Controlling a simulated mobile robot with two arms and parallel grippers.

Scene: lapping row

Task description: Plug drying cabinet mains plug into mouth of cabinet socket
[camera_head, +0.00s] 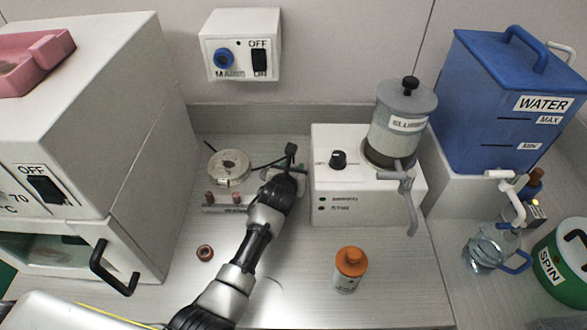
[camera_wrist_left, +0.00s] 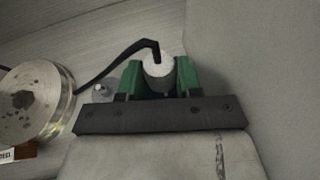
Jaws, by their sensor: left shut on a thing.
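My left gripper (camera_head: 287,172) reaches over the bench, just left of the white slurry unit, low in front of the back wall. In the left wrist view its green fingers (camera_wrist_left: 160,76) are shut on the pale round mains plug (camera_wrist_left: 159,68). A black cable (camera_wrist_left: 115,58) leaves the plug's top and bends left. In the head view the plug is mostly hidden by the hand. The blue round socket mouth (camera_head: 224,58) is on a white wall box (camera_head: 241,18), above and left of the gripper, apart from the plug. My right gripper is not in view.
The white slurry unit (camera_head: 372,192) stands close right of the hand. A metal disc (camera_head: 229,167) lies left. The drying cabinet (camera_head: 120,95) fills the left side. An orange-capped bottle (camera_head: 348,270) and a small ring (camera_head: 205,252) stand in front. The blue water tank (camera_head: 475,110) is right.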

